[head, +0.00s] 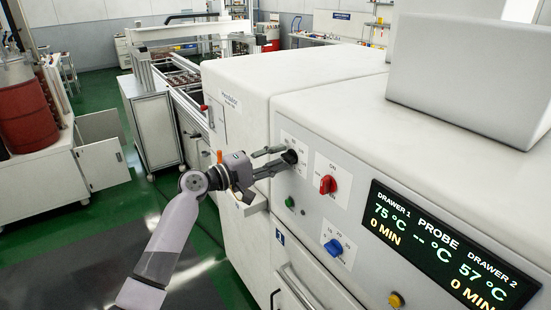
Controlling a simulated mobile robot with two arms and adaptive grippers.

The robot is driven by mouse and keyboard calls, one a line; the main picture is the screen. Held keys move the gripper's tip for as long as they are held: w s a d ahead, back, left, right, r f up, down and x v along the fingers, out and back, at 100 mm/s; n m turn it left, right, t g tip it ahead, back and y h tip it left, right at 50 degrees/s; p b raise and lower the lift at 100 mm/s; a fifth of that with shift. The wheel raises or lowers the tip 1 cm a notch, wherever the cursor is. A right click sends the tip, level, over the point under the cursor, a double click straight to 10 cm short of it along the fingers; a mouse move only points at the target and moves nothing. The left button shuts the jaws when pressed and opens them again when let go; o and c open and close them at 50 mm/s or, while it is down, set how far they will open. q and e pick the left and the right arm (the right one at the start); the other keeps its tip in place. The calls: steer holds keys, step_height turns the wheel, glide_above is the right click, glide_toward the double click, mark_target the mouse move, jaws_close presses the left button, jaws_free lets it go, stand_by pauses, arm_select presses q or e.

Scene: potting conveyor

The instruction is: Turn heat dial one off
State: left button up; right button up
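A black dial (291,157) sits on a white scale plate on the front of the white cabinet (354,113). My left gripper (287,157) is at this dial, with its two fingers apart, one above and one below it. Whether the fingers press on the dial is too small to tell. The dial's pointer is hidden or too dark to read. To the right are a red switch (328,185) and, lower, a blue dial (334,247) on a scale plate. Which dial is heat dial one cannot be read here. My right gripper is out of view.
A display (447,248) reads 75 °C for drawer 1 and 57 °C for drawer 2. A green button (290,202) and a yellow one (396,300) sit on the panel. A drawer handle (300,288) juts out below. Green floor (118,207) lies open at left.

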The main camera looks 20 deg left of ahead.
arm_select(q)
steer(key=v, duration=1.2)
